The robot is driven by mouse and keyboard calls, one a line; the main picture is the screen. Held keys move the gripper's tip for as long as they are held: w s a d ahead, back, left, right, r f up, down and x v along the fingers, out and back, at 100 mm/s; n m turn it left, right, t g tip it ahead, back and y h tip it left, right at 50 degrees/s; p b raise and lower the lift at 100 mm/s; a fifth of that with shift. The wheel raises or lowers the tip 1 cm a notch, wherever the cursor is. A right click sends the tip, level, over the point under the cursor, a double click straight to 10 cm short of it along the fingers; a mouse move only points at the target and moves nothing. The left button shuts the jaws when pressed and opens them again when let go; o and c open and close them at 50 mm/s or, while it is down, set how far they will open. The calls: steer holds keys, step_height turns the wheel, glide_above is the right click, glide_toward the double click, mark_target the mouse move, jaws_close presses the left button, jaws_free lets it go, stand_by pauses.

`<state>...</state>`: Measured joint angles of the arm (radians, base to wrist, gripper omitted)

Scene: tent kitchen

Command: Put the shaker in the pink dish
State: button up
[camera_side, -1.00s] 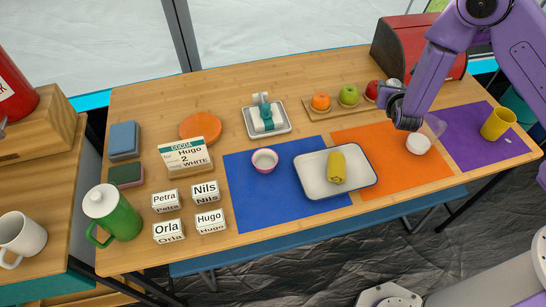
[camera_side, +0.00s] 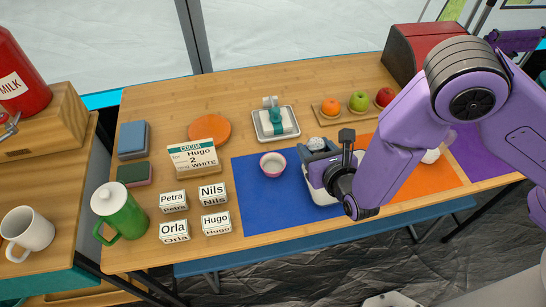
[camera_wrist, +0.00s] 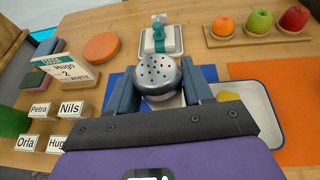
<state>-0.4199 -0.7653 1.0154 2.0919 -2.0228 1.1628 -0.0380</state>
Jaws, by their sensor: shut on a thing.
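My gripper (camera_side: 334,157) is shut on the shaker, with the shaker's grey metal top (camera_side: 317,144) showing beside the jaws. In the wrist view, the shaker's domed, holed top (camera_wrist: 158,72) sits between the two blue fingers of my gripper (camera_wrist: 160,88). The pink dish (camera_side: 272,164), small and round with a pale inside, stands on the blue mat (camera_side: 258,205), to the left of the shaker and apart from it.
A white tray (camera_wrist: 258,118) with a yellow thing (camera_wrist: 228,97) lies beside my gripper, mostly hidden in the side view. A butter dish (camera_side: 275,123) stands behind the pink dish. Name cards (camera_side: 213,194) stand left of the mat; fruit on a board (camera_side: 345,112) is behind right.

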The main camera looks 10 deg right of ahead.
steer(key=w+a+f, duration=0.2)
steer(key=w+f, duration=0.1)
steer(key=w+a+f, duration=0.5)
steer(key=w+f, duration=0.1)
steer(key=shift+w+a, duration=0.15)
steer(key=shift+a, duration=0.1)
steer(key=shift+w+f, duration=0.1)
steer(key=shift+f, duration=1.45)
steer(key=shift+f, duration=0.2)
steer(key=o, duration=1.1)
